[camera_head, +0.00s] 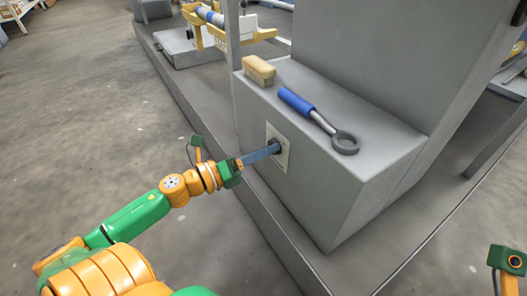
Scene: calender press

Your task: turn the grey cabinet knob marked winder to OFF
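A pale plate (284,157) is set in the side face of the grey cabinet (330,195). A small dark grey knob (276,147) sits on this plate; its marking and pointer are too small to read. My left gripper (276,149) reaches in from the left, with its blue-grey fingers at the knob. The fingers overlap edge-on and partly cover the knob, so I cannot tell whether they are closed on it. Part of my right gripper or wrist (510,260) shows at the lower right edge, away from the cabinet; its fingertips are not clearly visible.
A tan brush (259,70) and a blue-handled ring wrench (318,118) lie on top of the cabinet ledge. A tall grey panel (370,55) rises behind them. A yellow rack (215,30) stands at the back. The concrete floor (90,110) at left is open.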

